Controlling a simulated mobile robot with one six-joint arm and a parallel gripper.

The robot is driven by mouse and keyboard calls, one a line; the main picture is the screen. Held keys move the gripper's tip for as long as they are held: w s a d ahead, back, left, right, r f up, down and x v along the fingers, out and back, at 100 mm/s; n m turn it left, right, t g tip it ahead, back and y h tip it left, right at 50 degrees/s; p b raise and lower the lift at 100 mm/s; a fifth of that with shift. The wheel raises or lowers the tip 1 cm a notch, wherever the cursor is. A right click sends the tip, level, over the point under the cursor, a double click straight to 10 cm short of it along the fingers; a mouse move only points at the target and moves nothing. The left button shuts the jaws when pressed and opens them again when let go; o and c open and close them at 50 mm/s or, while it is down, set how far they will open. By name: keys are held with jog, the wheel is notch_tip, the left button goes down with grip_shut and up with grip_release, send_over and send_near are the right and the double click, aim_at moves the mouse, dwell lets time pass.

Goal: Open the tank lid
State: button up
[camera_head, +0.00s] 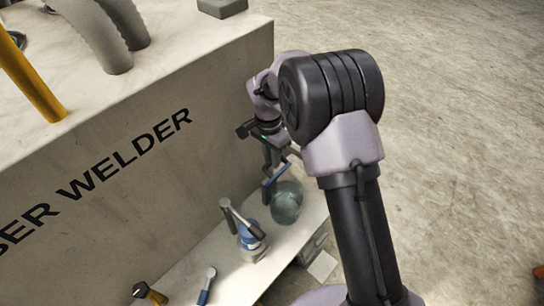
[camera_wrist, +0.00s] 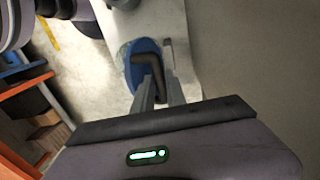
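The tank (camera_head: 287,203) is a round, greenish glass vessel on the low pale shelf beside the large welder box. A blue lid (camera_head: 267,190) shows at its upper left, seen nearly edge-on and looking tilted up. In the wrist view the lid (camera_wrist: 146,52) is a blue oval with a dark, bent handle (camera_wrist: 146,59). My gripper (camera_head: 277,160) is just above the lid. In the wrist view the two fingers of my gripper (camera_wrist: 160,85) lie on either side of the handle's near end. Whether they press on it I cannot tell.
A blue-and-grey device (camera_head: 250,240) stands on the shelf (camera_head: 235,283) left of the tank, with smaller tools further left. The welder box (camera_head: 150,110) rises close behind. Open floor (camera_head: 450,130) lies to the right. An orange-framed rack (camera_wrist: 25,80) shows in the wrist view.

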jog(key=o, duration=0.3)
jog(key=shift+w, duration=0.1)
